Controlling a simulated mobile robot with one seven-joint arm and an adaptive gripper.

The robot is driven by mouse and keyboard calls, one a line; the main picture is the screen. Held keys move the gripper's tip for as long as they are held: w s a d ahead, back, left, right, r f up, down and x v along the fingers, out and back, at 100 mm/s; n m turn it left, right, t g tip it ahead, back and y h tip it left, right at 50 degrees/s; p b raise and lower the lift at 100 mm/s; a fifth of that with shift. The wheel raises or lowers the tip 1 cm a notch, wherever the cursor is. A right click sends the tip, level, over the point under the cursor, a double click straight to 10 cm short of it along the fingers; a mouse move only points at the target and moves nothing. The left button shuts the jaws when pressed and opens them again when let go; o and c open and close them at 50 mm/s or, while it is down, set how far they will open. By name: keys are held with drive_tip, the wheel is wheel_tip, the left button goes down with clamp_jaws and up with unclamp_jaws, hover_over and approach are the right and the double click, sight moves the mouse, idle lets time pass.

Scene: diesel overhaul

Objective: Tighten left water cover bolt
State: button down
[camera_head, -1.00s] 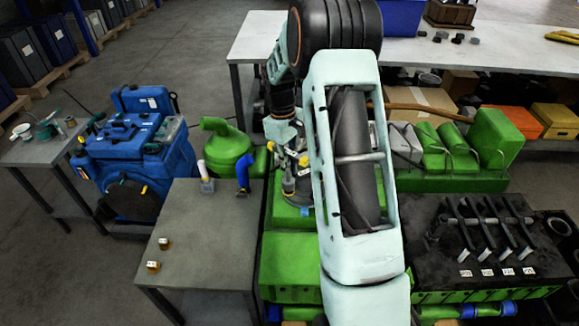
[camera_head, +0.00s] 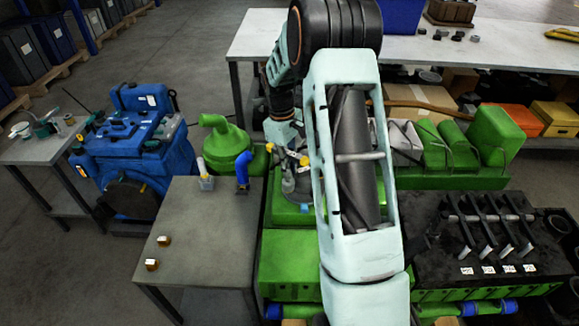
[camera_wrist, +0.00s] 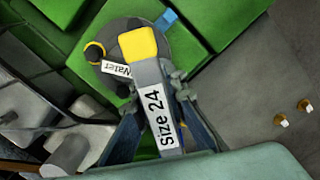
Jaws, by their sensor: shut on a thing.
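My gripper (camera_wrist: 153,95) is shut on a grey tool (camera_wrist: 148,75) labelled "Size 24", with a yellow end (camera_wrist: 138,43). In the wrist view this end lies over a round dark grey cover (camera_wrist: 180,50) with a "Water" label (camera_wrist: 116,69). A yellow-and-black bolt head (camera_wrist: 95,52) shows at the cover's left edge, apart from the yellow end in the picture. The tool hides part of the cover, and I cannot tell whether it touches anything. In the head view my gripper is small and partly hidden by my arm, above the green engine block (camera_head: 290,246).
A grey table (camera_head: 205,225) left of the block holds two small brass-coloured pieces (camera_head: 164,241), a blue pipe (camera_head: 242,170) and a small pale container (camera_head: 206,182). A blue engine (camera_head: 135,145) stands further left. A black rack (camera_head: 480,240) of parts is at right.

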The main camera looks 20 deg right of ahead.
drive_tip(key=m, duration=0.4)
drive_tip(key=shift+w, duration=0.1)
drive_tip(key=m, duration=0.4)
drive_tip(key=shift+y, duration=0.4)
drive_tip(key=m, duration=0.4)
drive_tip(key=shift+w+y, duration=0.1)
drive_tip(key=shift+y, duration=0.2)
drive_tip(key=m, duration=0.4)
drive_tip(key=shift+m, duration=0.3)
drive_tip(key=m, duration=0.4)
drive_tip(key=shift+w+t+y, duration=0.1)
drive_tip(key=shift+t+y, duration=0.2)
drive_tip(key=shift+t, duration=0.1)
drive_tip(key=m+p, duration=0.1)
drive_tip(key=m, duration=0.3)
drive_tip(key=m+t+p, duration=0.1)
drive_tip(key=m+p, duration=0.1)
drive_tip(key=m, duration=0.3)
drive_tip(key=shift+w+a+r+m, duration=0.1)
drive_tip(key=shift+m, duration=0.3)
drive_tip(key=m, duration=0.1)
drive_tip(key=m+p, duration=0.1)
drive_tip(key=shift+a+f+m, duration=0.1)
drive_tip(key=shift+f+m, duration=0.1)
drive_tip(key=shift+m, duration=0.1)
